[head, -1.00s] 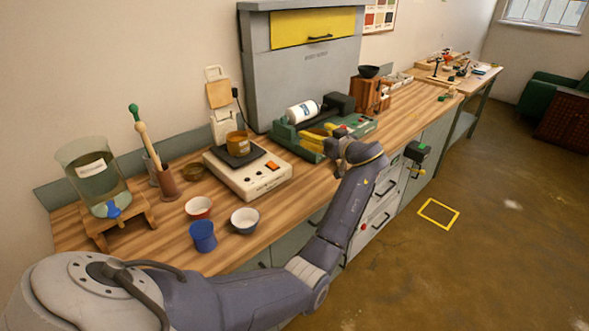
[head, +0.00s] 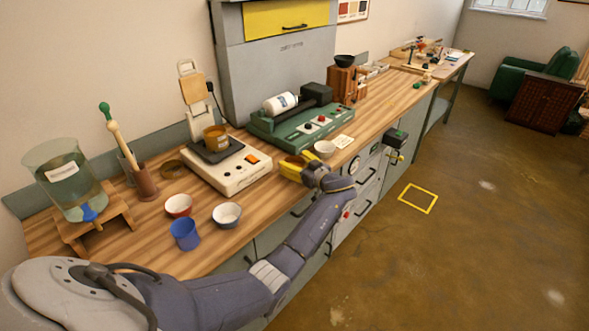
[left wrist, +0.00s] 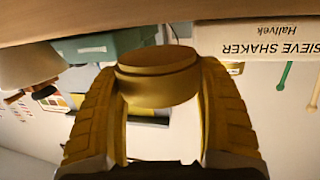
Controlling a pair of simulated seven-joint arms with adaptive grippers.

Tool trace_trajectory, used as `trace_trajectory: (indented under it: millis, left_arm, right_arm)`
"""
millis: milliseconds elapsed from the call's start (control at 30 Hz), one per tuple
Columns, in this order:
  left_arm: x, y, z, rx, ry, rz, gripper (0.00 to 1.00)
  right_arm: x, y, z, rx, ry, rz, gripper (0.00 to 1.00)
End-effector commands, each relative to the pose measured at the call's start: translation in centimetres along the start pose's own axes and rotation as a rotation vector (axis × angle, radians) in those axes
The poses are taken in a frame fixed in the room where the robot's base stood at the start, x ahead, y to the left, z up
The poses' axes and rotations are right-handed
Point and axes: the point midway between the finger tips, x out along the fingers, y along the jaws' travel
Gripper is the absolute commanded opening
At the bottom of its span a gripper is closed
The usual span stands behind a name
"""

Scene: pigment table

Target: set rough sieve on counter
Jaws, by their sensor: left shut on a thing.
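My left gripper (head: 297,167), with yellow fingers, is shut on a brass sieve (left wrist: 158,78) near the counter's front edge. In the left wrist view the round sieve sits between the two fingers, gripped at its sides. In the head view the sieve is mostly hidden by the fingers. The wooden counter (head: 262,200) runs below and beside the gripper. I cannot tell whether the sieve touches it. Another brass sieve (head: 215,139) stands on the white sieve shaker (head: 240,178), left of the gripper. My right gripper is out of view.
A small white bowl (head: 325,149) stands just right of the gripper. Behind is a green roller machine (head: 290,131). To the left are a red bowl (head: 178,205), a grey bowl (head: 227,214) and a blue cup (head: 185,234).

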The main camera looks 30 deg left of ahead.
Motion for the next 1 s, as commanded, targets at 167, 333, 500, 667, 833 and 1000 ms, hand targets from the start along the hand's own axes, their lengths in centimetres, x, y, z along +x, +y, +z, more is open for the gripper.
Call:
trace_trajectory:
  millis: [167, 333, 500, 667, 833, 1000]
  left_arm:
    - [0.3, 0.0, 2.1, 0.003, 0.001, 0.000, 0.40]
    - [0.4, 0.0, 2.6, 0.000, 0.000, 0.000, 0.40]
    - [0.4, 0.0, 2.6, 0.000, 0.000, 0.000, 0.40]
    - [0.4, 0.0, 2.8, 0.001, 0.000, 0.000, 0.40]
    - [0.4, 0.0, 2.8, 0.001, 0.000, 0.000, 0.90]
    - [0.4, 0.0, 2.8, 0.001, 0.000, 0.000, 0.96]
  right_arm:
    - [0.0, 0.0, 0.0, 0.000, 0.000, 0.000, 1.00]
    - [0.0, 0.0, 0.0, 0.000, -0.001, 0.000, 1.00]
    - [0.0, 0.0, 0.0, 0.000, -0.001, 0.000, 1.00]
    - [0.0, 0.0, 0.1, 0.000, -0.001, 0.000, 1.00]
    - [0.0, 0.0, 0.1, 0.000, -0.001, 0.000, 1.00]
    - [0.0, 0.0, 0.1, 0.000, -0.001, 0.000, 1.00]
